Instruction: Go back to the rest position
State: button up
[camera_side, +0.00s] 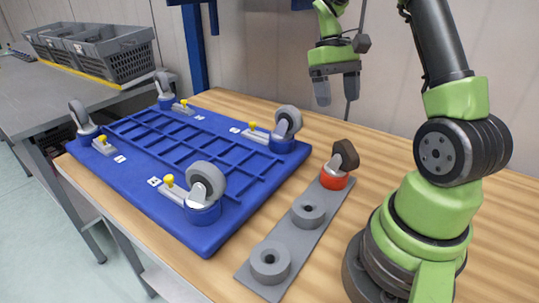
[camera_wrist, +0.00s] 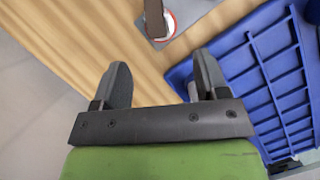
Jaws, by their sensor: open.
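My gripper (camera_side: 336,84) is open and empty, raised in the air above the back part of the wooden table. In the wrist view my gripper (camera_wrist: 163,82) shows two dark fingers spread apart with nothing between them. My arm stands at the right of the side view.
A blue pallet (camera_side: 135,190) with casters at its corners lies on the wooden table (camera_side: 335,125). A grey holder plate (camera_side: 295,238) beside it carries a caster in a red base (camera_side: 335,178) and two empty round sockets. Grey crates (camera_side: 110,58) stand on a side table.

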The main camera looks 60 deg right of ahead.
jog(key=a+r+n+t+h, duration=0.15)
jog(key=a+r+t, duration=0.35)
jog(key=a+r, duration=0.6)
jog(key=s+a+t+y, duration=0.1)
jog(key=s+a+t, duration=0.4)
jog(key=a, duration=0.5)
jog(key=shift+s+a+f+t, duration=0.25)
jog(key=shift+s+t, duration=0.15)
jog(key=shift+s, duration=0.7)
jog(key=shift+d+n+y, duration=0.1)
jog(key=shift+n+y, duration=0.15)
